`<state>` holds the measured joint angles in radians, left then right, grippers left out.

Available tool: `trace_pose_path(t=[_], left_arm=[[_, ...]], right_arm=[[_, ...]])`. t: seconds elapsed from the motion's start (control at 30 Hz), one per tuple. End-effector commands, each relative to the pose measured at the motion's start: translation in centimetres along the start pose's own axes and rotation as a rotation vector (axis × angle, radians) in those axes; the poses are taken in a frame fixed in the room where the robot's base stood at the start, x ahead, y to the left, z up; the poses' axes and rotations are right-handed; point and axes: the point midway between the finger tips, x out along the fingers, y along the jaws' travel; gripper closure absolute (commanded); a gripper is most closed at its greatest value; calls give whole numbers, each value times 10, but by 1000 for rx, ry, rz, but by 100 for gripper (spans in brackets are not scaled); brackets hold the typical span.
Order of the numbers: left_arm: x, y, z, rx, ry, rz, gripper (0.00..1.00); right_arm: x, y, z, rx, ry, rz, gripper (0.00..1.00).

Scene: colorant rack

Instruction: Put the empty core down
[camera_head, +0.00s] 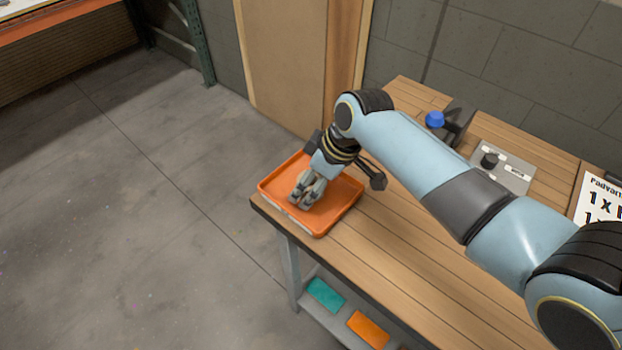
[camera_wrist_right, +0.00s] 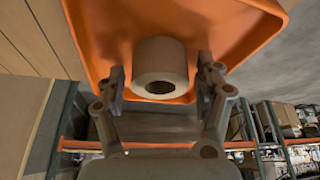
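The empty core (camera_wrist_right: 161,69) is a short grey-brown hollow cylinder, its dark open end facing the right wrist camera. It is at the orange tray (camera_wrist_right: 98,35), between and slightly beyond the fingers of my right gripper (camera_wrist_right: 161,82). A gap shows on both sides, so the fingers are open and apart from the core. In the head view my right gripper (camera_head: 306,196) points down into the orange tray (camera_head: 332,221) at the table's near left corner. My left gripper is not in view.
The wooden table (camera_head: 385,268) is bare right of the tray. A dark device with a blue knob (camera_head: 435,119), a grey panel (camera_head: 503,167) and a printed sign (camera_head: 603,200) stand farther back. A lower shelf holds a teal bin (camera_head: 325,294) and an orange bin (camera_head: 368,329).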

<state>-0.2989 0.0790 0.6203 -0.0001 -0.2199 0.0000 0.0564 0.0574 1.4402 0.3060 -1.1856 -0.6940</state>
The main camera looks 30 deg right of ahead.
Motion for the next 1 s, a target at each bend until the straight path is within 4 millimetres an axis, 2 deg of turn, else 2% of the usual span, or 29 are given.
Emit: trace_pose_path(t=[0.27,0.37,0.47,0.8,1.0], left_arm=[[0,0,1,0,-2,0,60],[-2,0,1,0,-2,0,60],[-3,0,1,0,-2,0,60],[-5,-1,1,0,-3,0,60],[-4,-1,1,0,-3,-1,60]], right_arm=[[-1,0,0,0,0,0,25],[-7,0,-1,0,-1,0,25],[-22,1,-1,-1,1,2,25],[-96,0,-1,-2,1,2,25],[-119,0,-1,0,0,0,25]])
